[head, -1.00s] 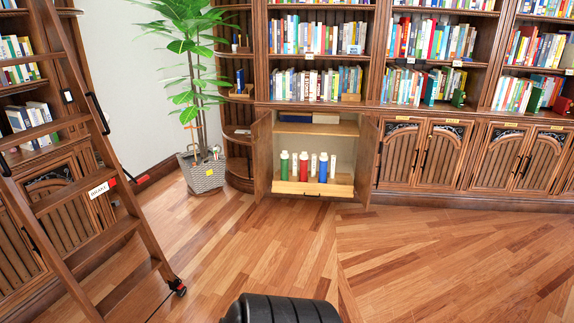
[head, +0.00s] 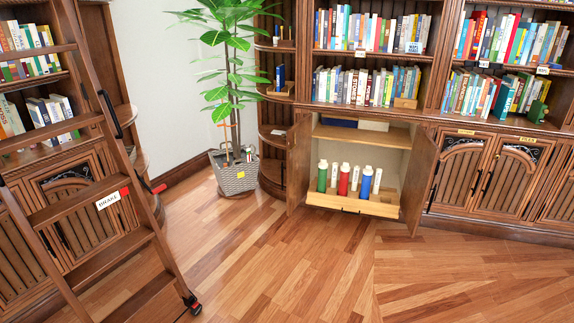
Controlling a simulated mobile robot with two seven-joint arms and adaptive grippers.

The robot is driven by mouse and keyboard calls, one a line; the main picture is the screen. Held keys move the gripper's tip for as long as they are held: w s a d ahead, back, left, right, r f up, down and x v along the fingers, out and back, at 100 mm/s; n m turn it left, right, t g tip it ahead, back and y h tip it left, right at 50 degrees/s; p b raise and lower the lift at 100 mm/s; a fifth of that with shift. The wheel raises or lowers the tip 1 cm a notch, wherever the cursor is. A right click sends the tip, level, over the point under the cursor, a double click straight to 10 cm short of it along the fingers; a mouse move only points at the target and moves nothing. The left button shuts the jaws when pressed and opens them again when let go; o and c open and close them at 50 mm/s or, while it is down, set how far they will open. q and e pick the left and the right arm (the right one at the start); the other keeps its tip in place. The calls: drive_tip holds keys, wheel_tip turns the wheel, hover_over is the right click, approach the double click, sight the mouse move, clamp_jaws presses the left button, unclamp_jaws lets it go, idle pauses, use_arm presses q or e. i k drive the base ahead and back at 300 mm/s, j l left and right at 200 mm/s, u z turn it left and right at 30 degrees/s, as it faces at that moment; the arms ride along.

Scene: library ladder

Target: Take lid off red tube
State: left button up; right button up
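The red tube (head: 343,181) stands upright in the open lower cabinet, in the middle of a row of tubes on a pale pull-out shelf. Its white lid (head: 344,167) is on top. A green tube (head: 322,178) stands to its left and a blue tube (head: 366,184) to its right, each with a white top. Several slimmer white tubes (head: 355,178) stand between and beside them. Neither of my grippers shows in the head view.
The cabinet's right door (head: 419,180) and left door (head: 300,163) stand open. A potted plant (head: 235,178) is left of the cabinet. The wooden floor (head: 290,265) before the cabinet is clear.

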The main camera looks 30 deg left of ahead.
sight(346, 167)
drive_tip(key=i+j+u, duration=0.1)
drive_tip(key=i+u, duration=0.15)
drive_tip(key=i, duration=0.7)
drive_tip(key=i+l+u, duration=0.1)
drive_tip(key=i+u, duration=0.2)
drive_tip(key=i, duration=0.6)
